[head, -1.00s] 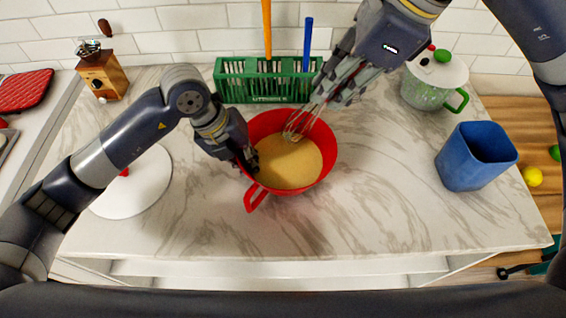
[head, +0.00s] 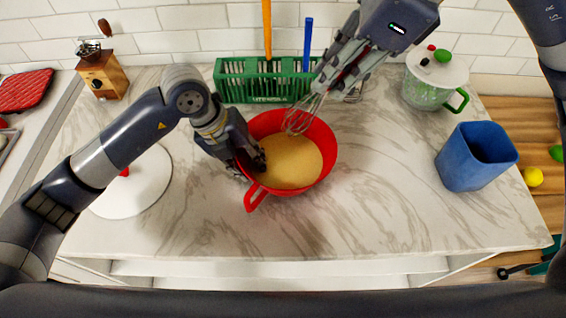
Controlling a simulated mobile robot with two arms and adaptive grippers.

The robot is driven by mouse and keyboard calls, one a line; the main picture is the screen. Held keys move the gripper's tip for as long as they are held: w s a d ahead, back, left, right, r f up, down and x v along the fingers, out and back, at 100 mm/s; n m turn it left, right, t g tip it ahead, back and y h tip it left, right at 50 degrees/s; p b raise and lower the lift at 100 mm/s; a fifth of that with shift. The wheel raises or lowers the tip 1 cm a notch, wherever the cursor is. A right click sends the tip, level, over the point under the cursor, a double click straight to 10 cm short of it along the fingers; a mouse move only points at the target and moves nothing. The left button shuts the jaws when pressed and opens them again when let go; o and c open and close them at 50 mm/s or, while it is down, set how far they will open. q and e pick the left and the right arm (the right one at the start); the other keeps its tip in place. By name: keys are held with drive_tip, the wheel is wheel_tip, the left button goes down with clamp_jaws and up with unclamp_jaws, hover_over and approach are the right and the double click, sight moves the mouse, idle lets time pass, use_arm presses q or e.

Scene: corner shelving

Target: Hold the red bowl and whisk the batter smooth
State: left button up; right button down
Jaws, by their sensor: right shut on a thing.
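The red bowl (head: 326,134) stands on the marble counter with its handle toward the front left. Tan batter (head: 290,163) fills its bottom and looks even in colour. My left gripper (head: 250,163) is at the bowl's left rim, with fingers at the inner and outer sides of the wall. Whether they pinch it is not clear. My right gripper (head: 334,82) is shut on the whisk, behind and above the bowl. The whisk (head: 300,115) is tilted, its wire head over the bowl's far part. Its handle is mostly hidden by the fingers.
A green utensil basket (head: 236,87) stands close behind the bowl. A white lid (head: 130,190) lies left, under my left arm. A blue container (head: 465,165) and a lidded green pot (head: 430,90) stand right. The front counter is clear.

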use_arm(q)
drive_tip(key=v, duration=1.2)
